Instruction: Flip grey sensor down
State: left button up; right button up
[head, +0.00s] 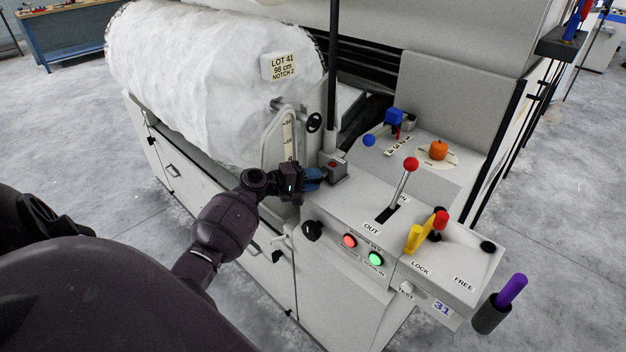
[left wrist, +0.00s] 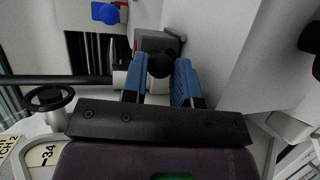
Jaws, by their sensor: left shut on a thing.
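The grey sensor appears to be the small grey box (head: 338,176) on the machine's near ledge, with a red mark on top. It also shows in the left wrist view (left wrist: 150,41), just beyond my fingertips. My left gripper (head: 315,178) comes in from the left and reaches the box's near side. Its blue fingers (left wrist: 160,82) are shut on a round black knob (left wrist: 160,64) in front of the box. The head view hides the knob behind the fingers. My right gripper is not in view.
A large white fibre roll (head: 215,85) lies behind my left arm. A black handwheel (head: 314,122) and upright post (head: 333,70) stand close to the gripper. A red-knobbed lever (head: 411,165), yellow handle (head: 413,238) and lit buttons (head: 376,258) sit to the right.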

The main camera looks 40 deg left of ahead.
pick_arm(q)
jog(key=o, duration=0.9)
jog(key=shift+o, duration=0.2)
jog(key=v, duration=1.1)
jog(key=shift+w, duration=0.1)
jog(key=s+d+f+m+g+y, duration=0.1)
jog(key=s+d+f+m+y, duration=0.2)
jog(key=d+f+m+y, duration=0.6)
jog(key=s+d+f+m+g, duration=0.1)
jog(key=s+d+f+m, duration=0.1)
jog(key=s+d, duration=0.4)
jog(key=s+d+f+m+h, duration=0.1)
jog(key=s+d+f+m, duration=0.2)
jog(key=s, duration=0.8)
jog(key=d+f, duration=0.2)
jog(key=d, duration=0.2)
jog(key=shift+s+g, duration=0.35)
jog(key=shift+g, duration=0.05)
